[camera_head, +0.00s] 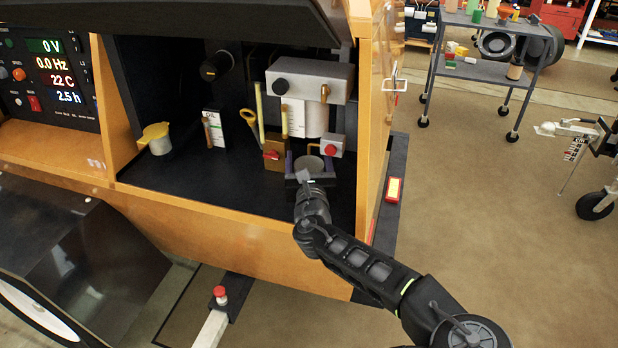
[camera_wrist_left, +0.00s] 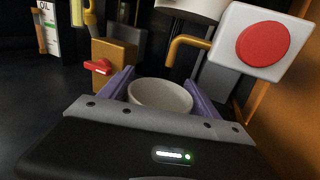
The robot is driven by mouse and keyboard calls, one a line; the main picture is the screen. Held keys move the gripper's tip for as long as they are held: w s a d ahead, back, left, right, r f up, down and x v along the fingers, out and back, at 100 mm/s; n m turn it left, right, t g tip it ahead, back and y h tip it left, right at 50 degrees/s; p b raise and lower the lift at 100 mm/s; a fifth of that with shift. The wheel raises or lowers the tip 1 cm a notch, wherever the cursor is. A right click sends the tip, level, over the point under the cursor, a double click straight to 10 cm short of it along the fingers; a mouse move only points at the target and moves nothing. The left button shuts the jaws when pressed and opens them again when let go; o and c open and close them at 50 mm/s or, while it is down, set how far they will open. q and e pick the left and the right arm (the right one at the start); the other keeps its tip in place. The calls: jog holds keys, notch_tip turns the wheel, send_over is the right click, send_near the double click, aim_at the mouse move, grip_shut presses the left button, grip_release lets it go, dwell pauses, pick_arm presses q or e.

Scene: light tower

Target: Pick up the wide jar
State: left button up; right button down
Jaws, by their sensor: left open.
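The wide jar (camera_wrist_left: 160,97) is a pale, round, open-topped vessel, seen from above its rim in the left wrist view. In the head view its round top (camera_head: 312,163) shows at the back end of the gripper. My left gripper (camera_wrist_left: 160,82) is open, with one purple finger on each side of the jar. I cannot tell whether either finger touches it. In the head view this gripper (camera_head: 308,160) is low inside the cabinet, its arm coming in from the lower right. The jar's lower part is hidden by the gripper body. My right gripper is not in view.
A white box with a red button (camera_wrist_left: 262,42) stands close right of the jar. A brass block with a red tap (camera_wrist_left: 114,62) stands to its left. A grey unit (camera_head: 310,80) overhangs behind.

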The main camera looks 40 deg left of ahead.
pick_arm(q)
jog(key=c, duration=1.2)
jog(key=shift+o, duration=0.2)
jog(key=shift+r, duration=0.15)
